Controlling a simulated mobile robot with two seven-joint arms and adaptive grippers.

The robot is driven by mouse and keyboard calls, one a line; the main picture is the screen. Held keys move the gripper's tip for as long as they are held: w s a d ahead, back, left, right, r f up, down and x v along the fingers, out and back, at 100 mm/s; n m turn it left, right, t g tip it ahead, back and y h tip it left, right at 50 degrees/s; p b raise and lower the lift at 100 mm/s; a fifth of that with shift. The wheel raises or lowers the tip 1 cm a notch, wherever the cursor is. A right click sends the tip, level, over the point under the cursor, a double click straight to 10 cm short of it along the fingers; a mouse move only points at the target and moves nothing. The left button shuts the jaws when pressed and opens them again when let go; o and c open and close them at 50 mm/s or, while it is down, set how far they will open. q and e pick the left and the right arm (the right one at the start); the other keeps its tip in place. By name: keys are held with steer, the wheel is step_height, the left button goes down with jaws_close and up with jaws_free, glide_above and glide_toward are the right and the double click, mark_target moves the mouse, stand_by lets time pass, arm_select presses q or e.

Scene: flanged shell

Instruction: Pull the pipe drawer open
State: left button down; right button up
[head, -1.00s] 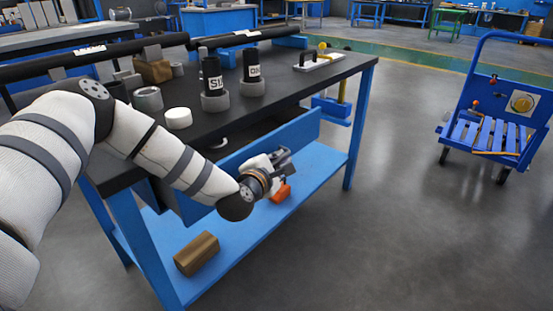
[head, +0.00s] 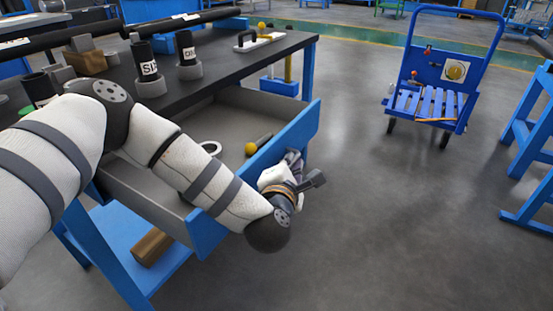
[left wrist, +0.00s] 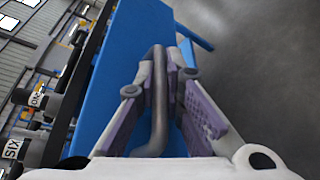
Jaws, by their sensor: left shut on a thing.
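The pipe drawer (head: 215,243) has a blue front and grey inside, and stands well out from under the black-topped workbench (head: 225,72). Its blue front also shows in the left wrist view (left wrist: 120,60). My left gripper (head: 294,165) is at the outer side of the drawer front. In the left wrist view the purple-padded fingers of my left gripper (left wrist: 157,90) are shut around the grey bar handle (left wrist: 159,70). In the head view the handle is mostly hidden by the gripper. My right gripper is not in view.
Labelled black pipes (head: 187,48) stand on the bench. A blue cart (head: 430,100) stands back right, with clear floor between.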

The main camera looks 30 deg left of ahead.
arm_select(q)
steer(key=shift+d, duration=0.35)
steer(key=c, duration=1.7)
jaws_free()
steer(key=shift+s, duration=0.15)
steer(key=v, duration=1.2)
